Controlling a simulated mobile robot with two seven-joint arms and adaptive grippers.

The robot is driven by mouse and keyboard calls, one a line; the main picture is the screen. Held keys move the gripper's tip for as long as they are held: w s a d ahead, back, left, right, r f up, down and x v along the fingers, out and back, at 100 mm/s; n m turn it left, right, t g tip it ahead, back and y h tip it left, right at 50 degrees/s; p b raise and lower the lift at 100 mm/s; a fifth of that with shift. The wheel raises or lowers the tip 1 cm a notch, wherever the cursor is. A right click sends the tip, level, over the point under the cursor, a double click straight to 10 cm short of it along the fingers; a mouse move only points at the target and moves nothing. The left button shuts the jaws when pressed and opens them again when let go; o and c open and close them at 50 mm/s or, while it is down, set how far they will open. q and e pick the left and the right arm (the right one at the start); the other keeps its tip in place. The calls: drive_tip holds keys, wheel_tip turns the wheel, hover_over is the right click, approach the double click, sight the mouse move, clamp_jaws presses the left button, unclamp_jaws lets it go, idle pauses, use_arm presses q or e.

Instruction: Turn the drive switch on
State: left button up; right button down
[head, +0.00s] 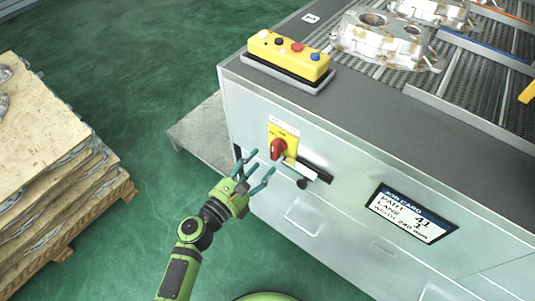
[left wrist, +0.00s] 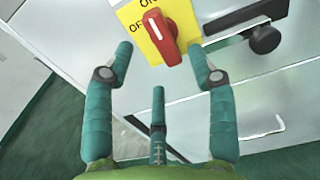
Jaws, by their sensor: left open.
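The drive switch is a red rotary knob (head: 278,149) on a yellow plate (head: 291,142) on the machine's front panel. In the left wrist view the knob (left wrist: 166,42) has a white line, and its upper end leans up and left. The plate shows partly cut "ON" lettering at the top and "OF" at the left. My left gripper (head: 262,163) is open and empty, just in front of the knob and apart from it. In the left wrist view its teal fingers (left wrist: 160,52) spread either side below the knob, with a third finger lower. My right gripper is not in view.
A black handle (head: 316,172) sits right of the switch. A yellow button box (head: 289,58) stands on the machine's top edge. Castings (head: 375,38) lie on the conveyor. A job card display (head: 412,213) is on the front.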

use_arm(q)
drive_tip(key=v, duration=0.6)
drive_tip(key=shift+s, duration=0.2)
drive_tip(key=shift+a, duration=0.15)
drive_tip(key=s+a+f+m+g+y, duration=0.1)
drive_tip(key=s+f+m+g+y, duration=0.25)
drive_tip(key=f, duration=0.65)
drive_tip(key=s+a+f+m+g, duration=0.2)
drive_tip(key=s+f+m, duration=0.35)
drive_tip(key=f, duration=0.45)
drive_tip(key=s+a+f+m+g+y, duration=0.1)
drive_tip(key=s+f+m+g+y, duration=0.3)
drive_tip(key=f, duration=0.6)
drive_tip(key=s+a+f+m+g+y, duration=0.1)
drive_tip(key=s+a+f+m+g, duration=0.1)
drive_tip(key=s+a+f+m, duration=0.3)
drive_tip(key=s+a+f+m+g+y, duration=0.2)
drive_tip(key=s+a+f+m, duration=0.4)
drive_tip(key=s+m, duration=0.7)
drive_tip(key=s+f, duration=0.1)
drive_tip(key=s, duration=0.1)
drive_tip(key=shift+s+f+m, duration=0.25)
drive_tip(key=shift+f+m, duration=0.05)
